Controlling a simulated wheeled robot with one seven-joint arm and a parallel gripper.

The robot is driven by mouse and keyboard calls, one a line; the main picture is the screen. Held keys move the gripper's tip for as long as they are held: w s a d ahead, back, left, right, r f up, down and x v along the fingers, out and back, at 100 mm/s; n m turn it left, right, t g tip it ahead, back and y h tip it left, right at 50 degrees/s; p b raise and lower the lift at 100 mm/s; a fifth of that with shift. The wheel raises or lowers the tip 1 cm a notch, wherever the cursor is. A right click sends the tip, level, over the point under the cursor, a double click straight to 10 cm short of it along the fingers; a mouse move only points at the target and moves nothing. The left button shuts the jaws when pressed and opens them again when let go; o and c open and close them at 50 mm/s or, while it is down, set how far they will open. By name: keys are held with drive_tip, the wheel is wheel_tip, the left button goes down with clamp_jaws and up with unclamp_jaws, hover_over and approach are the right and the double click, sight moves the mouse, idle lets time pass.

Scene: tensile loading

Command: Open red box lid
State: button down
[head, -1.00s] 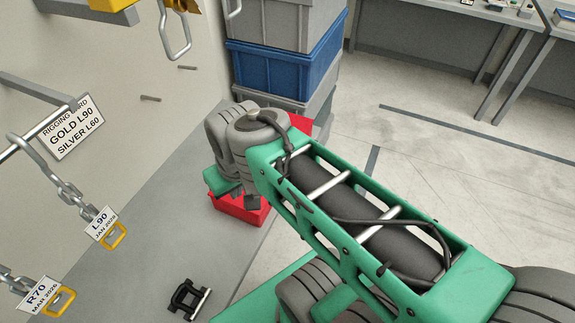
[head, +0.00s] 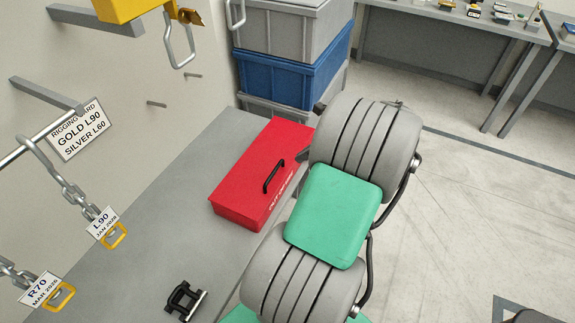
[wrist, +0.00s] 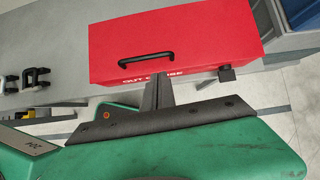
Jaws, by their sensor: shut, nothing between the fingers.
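The red box (head: 245,170) sits on the grey bench with its lid down. A black handle (head: 273,177) is on it, near the edge above white lettering. In the wrist view the red box (wrist: 185,40) lies beyond my gripper (wrist: 158,80), with the handle (wrist: 146,59) and a small black latch-like piece (wrist: 226,73) at its right front. My gripper's dark fingers are together and empty, appearing just in front of the lettering and covering part of it. Whether they touch the box I cannot tell. In the head view my arm hides most of the gripper.
Stacked grey and blue crates (head: 290,75) stand behind the box. A black bracket-like item (head: 184,300) lies on the bench (head: 160,215). Chains with yellow links (head: 113,236) hang at the left wall. Open floor (head: 465,200) lies to the right.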

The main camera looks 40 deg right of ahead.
approach(279, 171)
drive_tip(key=shift+m, duration=0.3)
drive_tip(key=x, duration=0.5)
drive_tip(key=shift+f, duration=0.15)
drive_tip(key=shift+w+p, duration=0.1)
drive_tip(key=shift+p, duration=0.2)
